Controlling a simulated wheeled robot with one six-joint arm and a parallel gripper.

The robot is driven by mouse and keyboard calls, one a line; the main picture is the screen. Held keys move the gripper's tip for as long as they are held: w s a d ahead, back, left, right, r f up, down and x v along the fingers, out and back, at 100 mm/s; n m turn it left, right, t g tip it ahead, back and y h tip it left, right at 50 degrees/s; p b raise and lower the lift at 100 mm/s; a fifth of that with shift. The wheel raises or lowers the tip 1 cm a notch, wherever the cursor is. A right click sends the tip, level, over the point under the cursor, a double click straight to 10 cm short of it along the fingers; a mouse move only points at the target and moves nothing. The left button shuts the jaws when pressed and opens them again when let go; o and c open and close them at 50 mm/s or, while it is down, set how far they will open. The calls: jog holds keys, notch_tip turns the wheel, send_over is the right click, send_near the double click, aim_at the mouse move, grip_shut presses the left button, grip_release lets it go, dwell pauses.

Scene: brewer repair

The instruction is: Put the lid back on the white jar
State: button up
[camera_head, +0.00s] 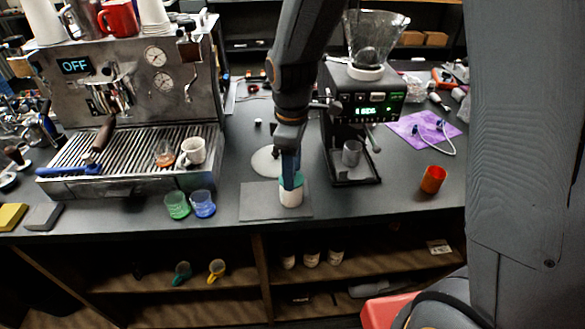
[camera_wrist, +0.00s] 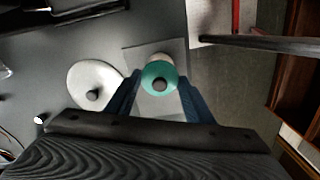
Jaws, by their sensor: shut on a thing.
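The white jar (camera_head: 291,199) stands upright on a grey mat (camera_head: 252,204) near the counter's front edge. The teal lid (camera_wrist: 150,72), with a dark round knob (camera_wrist: 160,85), is between my fingers. My gripper (camera_head: 291,181) points down over the jar, shut on the lid. In the wrist view, a pale part of the jar (camera_wrist: 160,57) shows past the lid's far edge. The lid covers most of the jar's top, and I cannot tell whether it touches the rim. My fingers hide part of the lid in the head view.
A white disc (camera_head: 263,161) with a dark knob lies behind the mat. Green (camera_head: 177,206) and blue (camera_head: 203,205) cups stand to the left. A grinder (camera_head: 364,105) stands behind right, and an orange cup (camera_head: 433,180) further right. The espresso machine (camera_head: 130,90) fills the left.

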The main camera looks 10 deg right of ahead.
dwell(0.8)
jog(key=o, duration=1.1)
jog(key=shift+o, duration=0.3)
jog(key=o, duration=0.4)
jog(key=shift+r+p, duration=0.15)
jog(key=shift+p, duration=0.15)
jog(key=shift+r+p, duration=1.7)
jog(key=shift+r, duration=1.65)
grip_shut()
